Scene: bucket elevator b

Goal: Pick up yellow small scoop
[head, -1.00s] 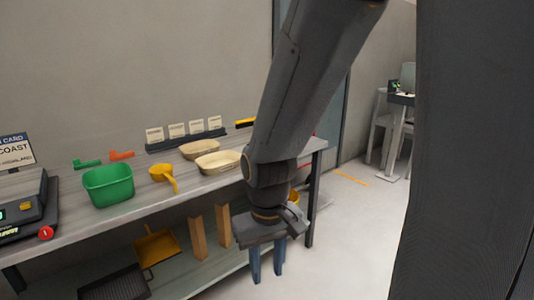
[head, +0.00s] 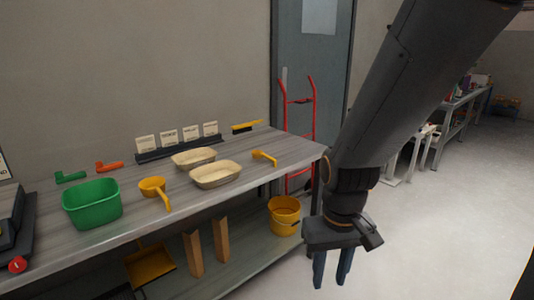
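A small yellow scoop-like tool (head: 264,157) lies near the right end of the bench top, right of the beige trays; its shape is too small to tell fully. A larger yellow-orange scoop (head: 152,186) with a round bowl lies between the green tub and the trays, its handle pointing toward the front edge. My gripper (head: 331,276) hangs to the right of the bench, pointing down. Its two blue fingers are apart with nothing between them.
On the bench (head: 125,238) stand a green tub (head: 92,206), two beige trays (head: 215,175) and a card rack (head: 180,149). Green and orange tools and a yellow-black brush (head: 246,126) lie behind. A yellow bucket (head: 284,216) is below; a red hand truck (head: 313,110) stands beyond. Floor at right is open.

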